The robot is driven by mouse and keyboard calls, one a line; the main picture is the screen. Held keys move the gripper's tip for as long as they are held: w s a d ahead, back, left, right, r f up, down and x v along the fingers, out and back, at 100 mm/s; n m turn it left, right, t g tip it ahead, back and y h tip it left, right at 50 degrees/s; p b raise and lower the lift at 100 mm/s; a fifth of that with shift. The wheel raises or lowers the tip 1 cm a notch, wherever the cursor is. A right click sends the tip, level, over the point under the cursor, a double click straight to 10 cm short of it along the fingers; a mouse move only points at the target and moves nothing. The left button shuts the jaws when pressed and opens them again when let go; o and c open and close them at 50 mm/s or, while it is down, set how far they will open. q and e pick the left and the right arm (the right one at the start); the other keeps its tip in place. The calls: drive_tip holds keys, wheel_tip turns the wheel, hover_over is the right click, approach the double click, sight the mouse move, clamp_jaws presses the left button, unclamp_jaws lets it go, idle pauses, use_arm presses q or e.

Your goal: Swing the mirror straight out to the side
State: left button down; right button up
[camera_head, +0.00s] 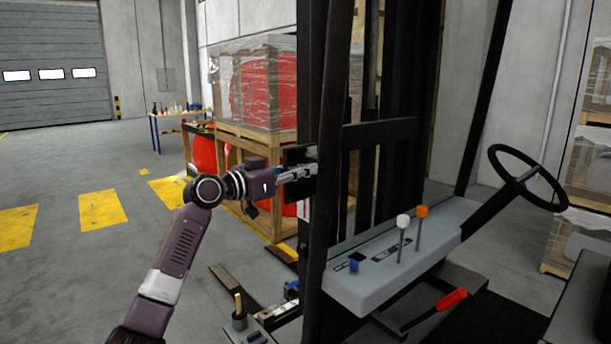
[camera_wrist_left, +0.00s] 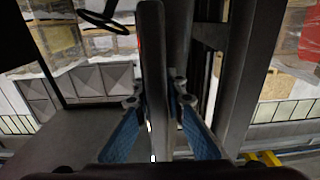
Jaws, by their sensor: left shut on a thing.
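The mirror (camera_head: 296,156) is a small dark panel beside the forklift's black front post, and it is partly hidden by my gripper and the post. My left gripper (camera_head: 304,173) reaches it from the left. In the left wrist view the mirror (camera_wrist_left: 153,70) is a tall, thin grey slab seen nearly edge-on. The blue-padded fingers of my left gripper (camera_wrist_left: 159,100) stand on either side of it, shut on it. My right gripper is in neither view.
The black post (camera_head: 330,140) stands right beside the gripper. Behind it are a grey console (camera_head: 385,275) with levers and a steering wheel (camera_head: 527,178). A wrapped crate (camera_head: 240,85) stands behind my left arm. The floor at left is open.

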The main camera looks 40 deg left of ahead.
use_arm(q)
drive_tip(key=shift+a+r, duration=0.15)
drive_tip(key=shift+r, duration=0.05)
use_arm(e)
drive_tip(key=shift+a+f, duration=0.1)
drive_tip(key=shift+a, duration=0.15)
use_arm(q)
drive_tip(key=c, duration=2.2)
unclamp_jaws()
drive_tip(key=shift+o, duration=1.1)
drive_tip(key=shift+w+f, duration=0.1)
drive_tip(key=shift+f, duration=0.1)
drive_tip(key=shift+s, duration=0.2)
drive_tip(key=v, duration=1.1)
drive_tip(key=shift+s, duration=0.3)
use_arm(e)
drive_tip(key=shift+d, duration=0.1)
use_arm(q)
drive_tip(key=shift+a+f, duration=0.1)
drive_tip(key=shift+a, duration=0.05)
